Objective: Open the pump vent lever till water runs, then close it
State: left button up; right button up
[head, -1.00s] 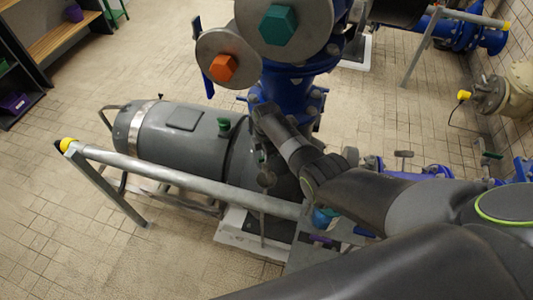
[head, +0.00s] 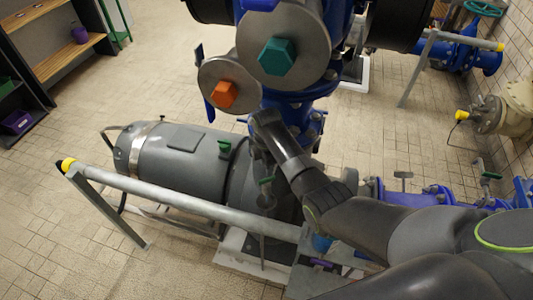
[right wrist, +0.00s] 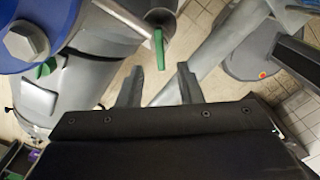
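The green vent lever (right wrist: 158,48) shows in the right wrist view, mounted by a grey round pipe end. A small green piece, seemingly the lever (head: 264,181), shows below my right wrist in the head view. My right gripper (right wrist: 159,70) is open and empty. Its two fingers stand apart, and the lever's near end appears between the fingertips; I cannot tell whether they touch. In the head view the right gripper (head: 262,160) is over the pump, its fingertips mostly hidden. No running water is visible. My left gripper is not in view.
The grey motor (head: 180,155) with a green cap (head: 224,147) lies left of my wrist. A grey rail (head: 180,198) with a yellow end crosses in front. Large blue piping with an orange hex plug (head: 224,94) stands behind. The tiled floor at left is clear.

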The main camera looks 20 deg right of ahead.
aim_at(266, 179)
jog(key=shift+r, duration=2.7)
jog(key=o, duration=0.4)
jog(key=shift+f+b, duration=0.1)
jog(key=shift+b, duration=0.2)
jog(key=o, duration=0.5)
jog(key=shift+w+f+m+b, duration=0.1)
jog(key=shift+m+b, duration=0.6)
jog(key=shift+m, duration=0.5)
jog(key=shift+o, duration=0.7)
jog(key=m+b, duration=0.1)
jog(key=m, duration=0.2)
jog(key=shift+m+b, duration=0.3)
notch_tip(266, 179, down, 12)
jog(key=m+b, duration=0.3)
jog(key=m, duration=0.9)
